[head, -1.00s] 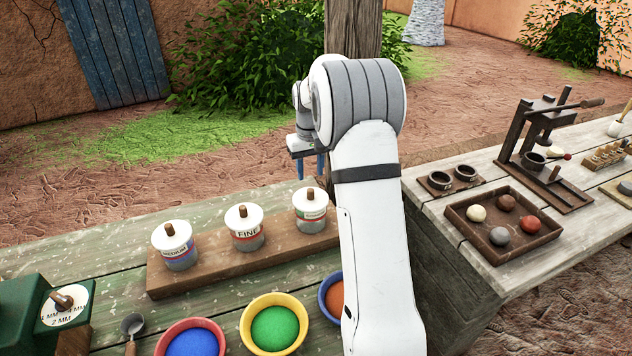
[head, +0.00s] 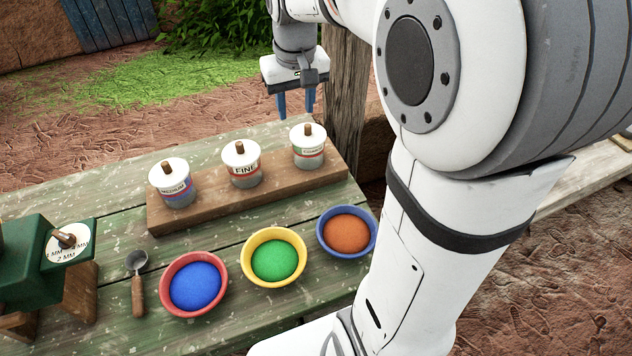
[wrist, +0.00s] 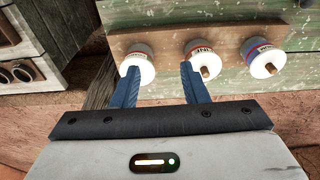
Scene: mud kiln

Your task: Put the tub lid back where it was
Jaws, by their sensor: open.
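Three tubs stand in a row on a wooden rack (head: 240,207), each covered by a white lid with a brown knob: the medium tub's lid (head: 166,172), the fine tub's lid (head: 239,154) and the right tub's lid (head: 306,134). The right tub's label is too small to read surely. My gripper (head: 296,116) is open and empty, pointing down, just above and behind the right tub. In the wrist view its blue fingers (wrist: 160,68) are apart. One finger overlaps the right tub's lid (wrist: 142,66) and hides its knob; contact cannot be told.
Red, yellow and blue-rimmed bowls hold blue (head: 196,286), green (head: 273,261) and orange (head: 346,233) powder in front of the rack. A scoop (head: 138,290) and a green device (head: 28,262) are at left. A wooden post (head: 345,95) stands behind the table's right end.

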